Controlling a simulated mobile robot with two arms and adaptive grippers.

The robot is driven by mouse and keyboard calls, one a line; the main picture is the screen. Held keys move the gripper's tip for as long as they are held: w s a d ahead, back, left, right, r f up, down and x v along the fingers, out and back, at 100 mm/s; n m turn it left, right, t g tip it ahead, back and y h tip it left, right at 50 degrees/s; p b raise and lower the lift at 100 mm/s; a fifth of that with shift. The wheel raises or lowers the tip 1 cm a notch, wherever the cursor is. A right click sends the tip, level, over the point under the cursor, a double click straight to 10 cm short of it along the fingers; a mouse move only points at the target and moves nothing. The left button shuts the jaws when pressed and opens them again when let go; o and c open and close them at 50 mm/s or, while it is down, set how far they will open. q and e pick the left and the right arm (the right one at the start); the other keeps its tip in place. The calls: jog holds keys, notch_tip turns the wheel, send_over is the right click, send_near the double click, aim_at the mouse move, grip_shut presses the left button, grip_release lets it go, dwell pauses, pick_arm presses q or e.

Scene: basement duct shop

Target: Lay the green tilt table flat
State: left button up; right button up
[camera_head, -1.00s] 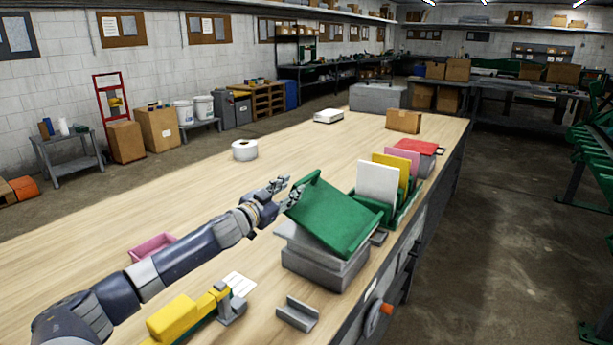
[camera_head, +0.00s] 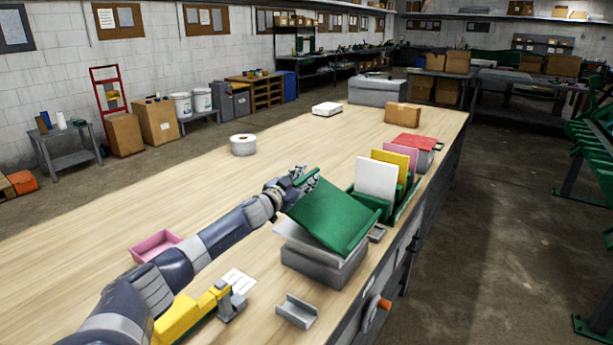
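The green tilt table (camera_head: 335,215) sits tilted on a grey block-like base (camera_head: 325,265) near the bench's right edge. Its far-left side is raised and it slopes down toward the near right. My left gripper (camera_head: 305,178) is at the raised far-left corner, its fingers close against or overlapping the edge there. The fingers are small and partly mixed with the green edge, so I cannot tell whether they are open or shut, or touching. My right gripper is not in view.
A green rack (camera_head: 408,204) with white, yellow and pink cards stands just behind the table. A yellow tool (camera_head: 182,316), a grey bracket (camera_head: 297,311) and a pink tray (camera_head: 156,245) are nearer.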

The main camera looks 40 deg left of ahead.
pick_arm(q)
jog(key=shift+w, duration=0.45)
jog(key=shift+c, duration=0.5)
grip_shut()
